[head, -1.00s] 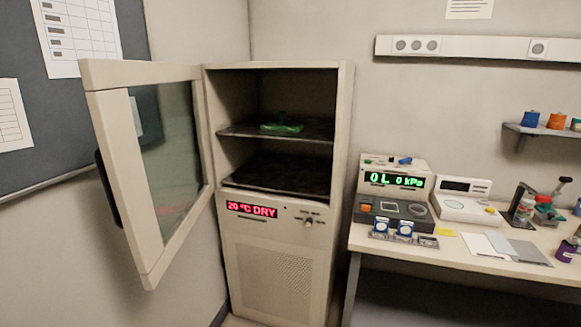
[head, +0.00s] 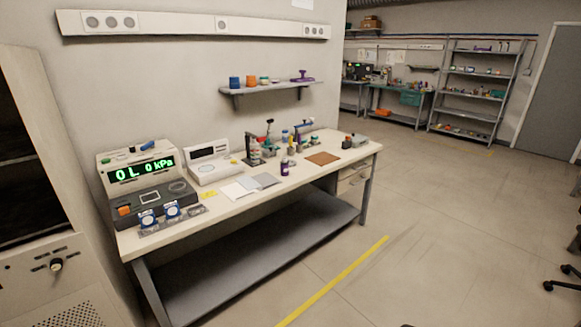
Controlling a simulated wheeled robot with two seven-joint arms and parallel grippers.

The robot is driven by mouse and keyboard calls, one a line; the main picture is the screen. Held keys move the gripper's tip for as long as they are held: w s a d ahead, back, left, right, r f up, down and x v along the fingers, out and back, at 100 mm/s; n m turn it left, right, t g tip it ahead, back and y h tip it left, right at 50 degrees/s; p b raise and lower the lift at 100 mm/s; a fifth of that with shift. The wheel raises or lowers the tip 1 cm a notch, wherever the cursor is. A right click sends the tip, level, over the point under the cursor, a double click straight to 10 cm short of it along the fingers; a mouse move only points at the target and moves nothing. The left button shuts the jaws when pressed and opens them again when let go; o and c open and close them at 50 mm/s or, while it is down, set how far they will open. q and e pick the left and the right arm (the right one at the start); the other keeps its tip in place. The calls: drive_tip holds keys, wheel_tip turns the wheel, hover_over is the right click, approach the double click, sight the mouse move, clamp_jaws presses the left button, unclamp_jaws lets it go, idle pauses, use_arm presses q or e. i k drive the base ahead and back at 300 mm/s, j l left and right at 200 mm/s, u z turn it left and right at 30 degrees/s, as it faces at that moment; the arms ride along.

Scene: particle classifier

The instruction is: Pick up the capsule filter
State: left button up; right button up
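I cannot make out with certainty which thing is the capsule filter. Two small white-and-blue round items (head: 147,219) stand side by side at the front left of the workbench, before the device with the green "0L 0 kPa" display (head: 141,170). Small coloured items, among them a dark purple bottle (head: 285,168), stand further along the bench. Neither of my grippers is in view.
The workbench (head: 218,228) has a lower shelf (head: 270,250). A wall shelf (head: 270,86) holds orange, blue and purple items. The cabinet (head: 32,150) is at the left edge. Open floor with a yellow line (head: 335,282) lies to the right. Metal racks (head: 470,95) stand far back.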

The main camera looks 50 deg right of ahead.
sight(284, 166)
drive_tip(key=z, duration=1.85)
